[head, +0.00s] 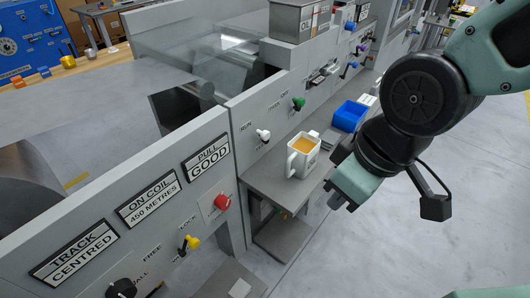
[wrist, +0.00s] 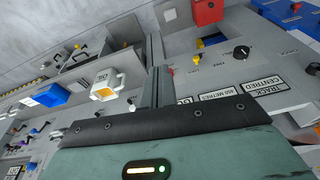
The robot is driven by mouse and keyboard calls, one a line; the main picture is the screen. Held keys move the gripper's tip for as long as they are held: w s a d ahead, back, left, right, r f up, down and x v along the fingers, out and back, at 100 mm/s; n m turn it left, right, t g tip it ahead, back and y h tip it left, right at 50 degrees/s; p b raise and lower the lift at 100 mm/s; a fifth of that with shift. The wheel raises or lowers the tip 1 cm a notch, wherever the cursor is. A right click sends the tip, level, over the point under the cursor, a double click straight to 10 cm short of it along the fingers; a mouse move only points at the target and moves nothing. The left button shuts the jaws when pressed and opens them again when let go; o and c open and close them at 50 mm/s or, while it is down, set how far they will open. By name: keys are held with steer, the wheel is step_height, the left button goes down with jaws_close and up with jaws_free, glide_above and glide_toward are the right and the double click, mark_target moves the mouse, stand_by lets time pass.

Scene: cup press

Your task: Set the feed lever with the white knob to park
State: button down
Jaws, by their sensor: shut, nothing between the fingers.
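The feed lever's white knob (head: 263,135) stands out from the grey front panel in the head view, right of the yellow-knobbed lever. The word RUN is printed up and left of it; a second label below it is too small to read. A small white knob (wrist: 131,105) beside the mug in the wrist view looks like the same one. My gripper (head: 338,196) is shut and empty, out in front of the panel, to the right of and apart from the white knob.
A white mug (head: 302,160) with amber contents stands on the grey shelf below the lever, between it and my gripper. A blue bin (head: 349,116) is farther along. A yellow lever (head: 190,242), red button (head: 222,202) and green lever (head: 298,103) are nearby. The right floor is clear.

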mark_target(265, 138)
steer(key=w+a+f+n+t+y+b, duration=0.4)
steer(key=w+f+n+t+y+b, duration=0.1)
steer(key=w+f+n+b, duration=0.4)
steer(key=w+a+f+n+t+y+b, duration=0.4)
steer(key=w+f+n+t+b, duration=0.4)
steer(key=w+f, duration=0.5)
steer(key=f+n+b, duration=0.1)
steer(key=n+b, duration=0.1)
steer(key=shift+w+a+y+b, duration=0.2)
steer(key=shift+w+y+b, duration=0.15)
steer(key=shift+y+b, duration=0.05)
steer(key=shift+w+a, duration=0.1)
steer(key=w+a+r, duration=0.1)
steer(key=w+a, duration=0.2)
steer(key=w, duration=0.7)
steer(key=shift+w+a+r+b, duration=0.3)
steer(key=shift+w+a+b, duration=0.05)
steer(key=shift+b, duration=0.1)
